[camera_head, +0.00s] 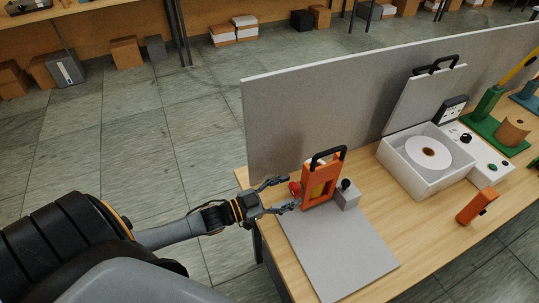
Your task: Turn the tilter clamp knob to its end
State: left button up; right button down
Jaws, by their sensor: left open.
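The tilter is an upright orange frame (307,193) with a black handle on top, standing at the left end of the table. A red knob (295,188) sticks out at its left side; I take it as the clamp knob. My left gripper (289,193) is open, its two fingers pointing right, with the red knob near and between the fingertips in the picture. I cannot tell whether the fingers touch it. A small grey block with a black knob (346,184) stands to the right of the orange frame. My right gripper is not in view.
A grey plate (340,255) lies in front of the tilter. A grey panel (310,110) stands behind it. To the right are an open white box (395,169) with a disc, an orange block (477,206) and a green stand (488,127). Bare wood lies between.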

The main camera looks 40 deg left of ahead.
pick_arm(q)
jog(key=v, duration=1)
jog(key=shift+s+a, duration=0.2)
jog(key=shift+s, duration=0.1)
jog(key=s+a+f+n+g+y+b, duration=0.1)
jog(key=s+a+f+n+g+y, duration=0.15)
jog(key=f, duration=0.85)
jog(key=s+a+f+n+g+y+b, duration=0.1)
jog(key=s+f+y+b, duration=0.2)
jog(key=f, duration=0.8)
jog(key=s+a+f+n+g+y, duration=0.2)
jog(key=s+f+y, duration=0.15)
jog(key=f, duration=0.65)
jog(key=s+d+f+g+b, duration=0.1)
jog(key=s+d+f+g, duration=0.3)
jog(key=s+f, duration=0.5)
jog(key=s+d+f+g+b, duration=0.2)
jog(key=s+d+f+g, duration=0.3)
jog(key=s+d+f, duration=0.3)
jog(key=s+f, duration=0.1)
jog(key=s, duration=0.3)
jog(key=shift+s+d+n, duration=0.3)
jog(key=shift+d+n, duration=0.05)
